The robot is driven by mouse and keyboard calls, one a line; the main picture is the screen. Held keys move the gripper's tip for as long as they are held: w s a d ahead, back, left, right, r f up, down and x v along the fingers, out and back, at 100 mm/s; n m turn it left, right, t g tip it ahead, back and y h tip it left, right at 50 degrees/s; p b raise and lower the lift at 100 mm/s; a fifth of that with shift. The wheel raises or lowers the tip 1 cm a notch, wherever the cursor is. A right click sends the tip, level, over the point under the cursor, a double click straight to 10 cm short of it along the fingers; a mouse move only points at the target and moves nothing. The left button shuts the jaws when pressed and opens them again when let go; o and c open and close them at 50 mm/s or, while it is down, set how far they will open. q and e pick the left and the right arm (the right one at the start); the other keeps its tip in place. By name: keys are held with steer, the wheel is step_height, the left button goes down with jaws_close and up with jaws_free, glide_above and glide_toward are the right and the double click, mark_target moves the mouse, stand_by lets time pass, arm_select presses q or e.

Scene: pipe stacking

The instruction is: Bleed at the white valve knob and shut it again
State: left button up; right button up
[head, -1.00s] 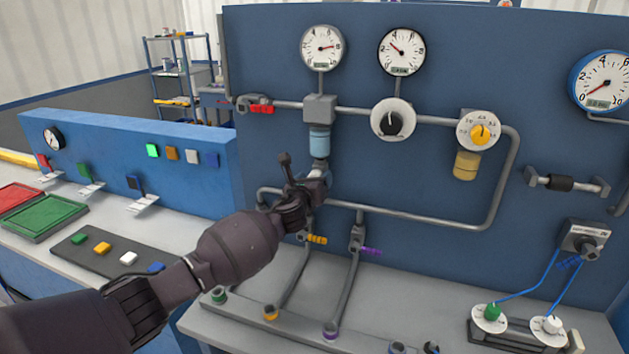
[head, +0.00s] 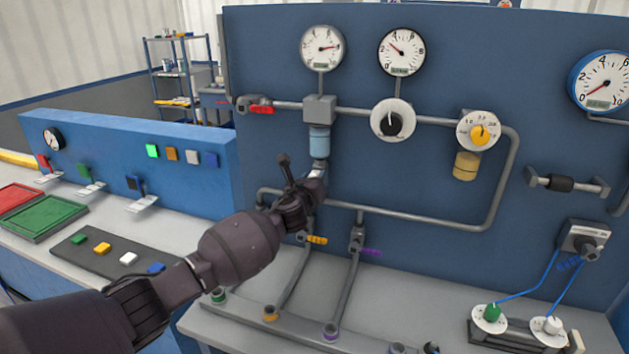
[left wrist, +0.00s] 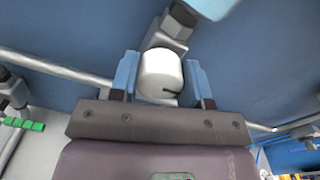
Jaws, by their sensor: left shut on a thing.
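The white valve knob (left wrist: 160,73) is a round white cap with a dark slot mark near its lower right edge. It sits below the grey body under the light-blue filter bowl (head: 319,140). My left gripper (left wrist: 161,80) has a blue finger on each side of the knob and is shut on it. In the head view the left gripper (head: 318,176) reaches up to the pipe under the bowl and hides most of the knob. My right gripper does not show.
Grey pipes (head: 420,214) run around the blue panel. An orange lever (head: 316,240) and a purple lever (head: 371,252) sit just below my left gripper. A red lever (head: 261,110) is up left. Gauges and dials are above and right.

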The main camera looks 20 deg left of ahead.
arm_select(q)
steer(key=n, duration=0.4)
steer(key=shift+n, duration=0.3)
steer(key=n, duration=0.4)
steer(key=shift+n+b, duration=0.3)
steer(key=shift+b, duration=0.05)
steer(key=n, duration=0.4)
steer(key=shift+a+f+n, duration=0.1)
steer(key=shift+n, duration=2)
steer(key=o, duration=0.9)
steer(key=shift+o, duration=0.2)
steer(key=shift+s, duration=0.1)
steer(key=s, duration=1)
steer(key=shift+s+a, duration=0.2)
steer(key=shift+s, duration=0.15)
